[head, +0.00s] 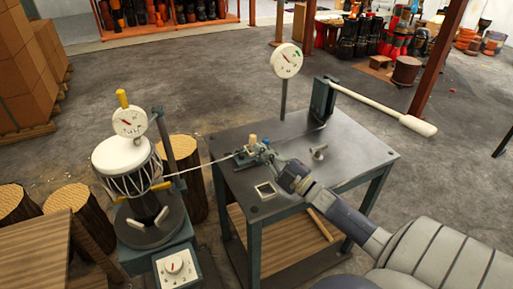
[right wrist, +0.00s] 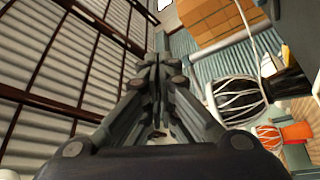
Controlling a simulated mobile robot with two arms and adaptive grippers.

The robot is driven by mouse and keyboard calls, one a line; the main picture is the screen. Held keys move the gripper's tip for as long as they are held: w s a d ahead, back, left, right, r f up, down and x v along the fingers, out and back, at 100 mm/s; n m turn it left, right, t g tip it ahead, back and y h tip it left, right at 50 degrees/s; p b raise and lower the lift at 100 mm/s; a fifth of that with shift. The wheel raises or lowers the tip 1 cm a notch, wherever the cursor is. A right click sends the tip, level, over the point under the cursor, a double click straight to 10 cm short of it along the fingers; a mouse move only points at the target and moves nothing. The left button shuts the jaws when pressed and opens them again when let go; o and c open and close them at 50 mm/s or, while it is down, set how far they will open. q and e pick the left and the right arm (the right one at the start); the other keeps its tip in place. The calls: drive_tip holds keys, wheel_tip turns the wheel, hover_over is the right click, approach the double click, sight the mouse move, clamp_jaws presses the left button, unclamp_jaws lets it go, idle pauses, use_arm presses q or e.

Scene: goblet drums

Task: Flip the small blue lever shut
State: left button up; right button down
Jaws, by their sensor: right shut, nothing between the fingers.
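A small dark teal clamp device (head: 243,159) with a tan knob (head: 253,139) sits near the left edge of the metal table. A rope runs from it to the laced drum. The small blue lever is too small and too close to my gripper to make out clearly at this device. My right gripper (head: 270,156) reaches in from the lower right, its tips right beside the clamp; I cannot tell whether they touch it. In the right wrist view its fingers (right wrist: 160,68) are together with nothing between them. My left gripper is not in view.
The metal table (head: 345,165) also bears a small grey knob (head: 318,152), a dial gauge (head: 287,60) and a post with a long white handle (head: 385,110). The laced drum (head: 128,168) stands on a stand at left, with another dial (head: 129,121) above it.

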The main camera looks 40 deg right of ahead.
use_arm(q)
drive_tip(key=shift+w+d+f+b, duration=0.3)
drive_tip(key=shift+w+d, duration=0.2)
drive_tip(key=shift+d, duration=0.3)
use_arm(e)
drive_tip(key=d+v, duration=0.1)
drive_tip(key=v, duration=0.5)
drive_tip(key=shift+s+d+f, duration=0.15)
drive_tip(key=shift+f, duration=0.25)
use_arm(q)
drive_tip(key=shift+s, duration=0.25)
